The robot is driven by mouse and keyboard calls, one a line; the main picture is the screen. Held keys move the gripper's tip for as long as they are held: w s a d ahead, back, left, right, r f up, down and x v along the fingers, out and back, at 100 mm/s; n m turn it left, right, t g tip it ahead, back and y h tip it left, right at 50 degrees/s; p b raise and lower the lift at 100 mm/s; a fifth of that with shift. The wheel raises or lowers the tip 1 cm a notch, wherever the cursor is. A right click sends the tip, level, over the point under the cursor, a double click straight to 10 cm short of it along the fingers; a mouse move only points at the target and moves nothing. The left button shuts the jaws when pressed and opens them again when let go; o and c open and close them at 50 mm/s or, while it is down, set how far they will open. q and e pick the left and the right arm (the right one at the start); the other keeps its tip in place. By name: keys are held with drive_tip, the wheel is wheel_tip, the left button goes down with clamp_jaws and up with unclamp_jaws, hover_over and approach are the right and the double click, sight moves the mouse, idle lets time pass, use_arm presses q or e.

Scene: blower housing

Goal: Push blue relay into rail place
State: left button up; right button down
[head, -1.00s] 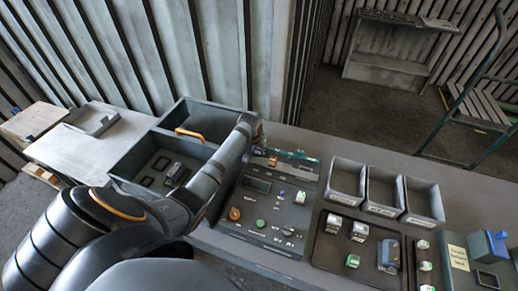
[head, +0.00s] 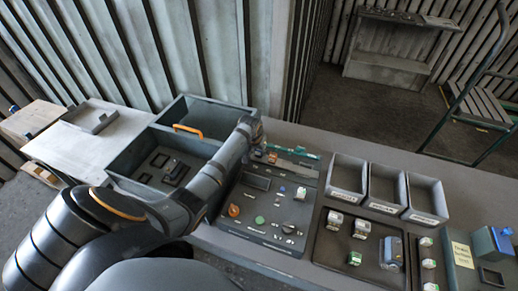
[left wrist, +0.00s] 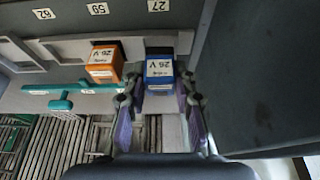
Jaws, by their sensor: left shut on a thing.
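The blue relay (left wrist: 160,68), with a white label on its face, sits at the rail in the left wrist view. My left gripper (left wrist: 158,90) is shut on it, one finger on each side. In the head view the left gripper (head: 258,152) is over the back of the control panel, and the relay is too small and covered to make out there. An orange relay (left wrist: 105,62) stands just left of the blue one; it also shows in the head view (head: 272,158). The rail's pale edge (left wrist: 65,52) runs behind the relays. The blue relay's seating depth cannot be told.
The panel (head: 262,220) carries knobs and buttons. A large grey crate (head: 135,168) stands left of it. Three open bins (head: 383,190) and a tray of parts (head: 335,252) are to the right. A dark wall (left wrist: 250,70) is close right of the gripper.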

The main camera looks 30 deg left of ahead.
use_arm(q)
drive_tip(key=shift+f, duration=0.9)
idle(0.9)
drive_tip(key=o, duration=1)
drive_tip(key=v, duration=1.2)
drive_tip(key=shift+f, duration=0.1)
drive_tip(key=shift+s, duration=0.1)
